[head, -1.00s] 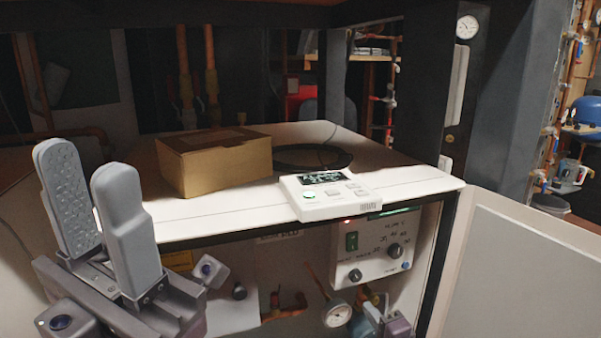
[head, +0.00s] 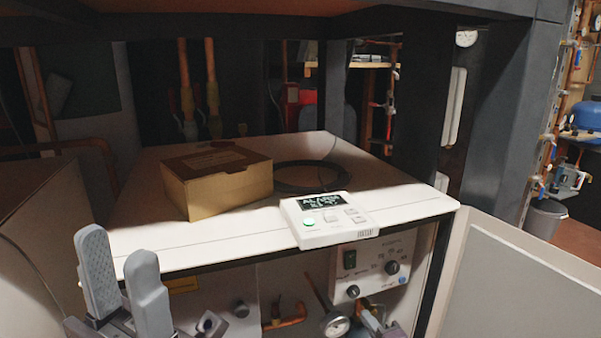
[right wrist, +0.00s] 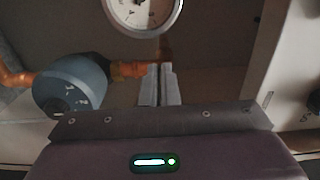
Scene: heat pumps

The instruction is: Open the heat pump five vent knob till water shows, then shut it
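The heat pump is an open white cabinet (head: 400,222) with a control panel (head: 373,262) inside. A small dark round knob (head: 240,309) shows low in the cabinet; I cannot tell whether it is the vent knob. No water is visible. In the right wrist view, a blue-grey round body with markings (right wrist: 72,86) sits on copper pipe beside a gauge (right wrist: 143,12). My right gripper (right wrist: 160,70) is near that pipe, its fingers close together; nothing shows clearly between them. My left gripper (head: 118,250) is open and empty, in front of the cabinet's left side.
A cardboard box (head: 215,185), a black ring (head: 312,177) and a white controller with a lit display (head: 323,200) lie on the cabinet top. An open door (head: 510,285) stands at right. The gauge shows low in the head view (head: 335,324).

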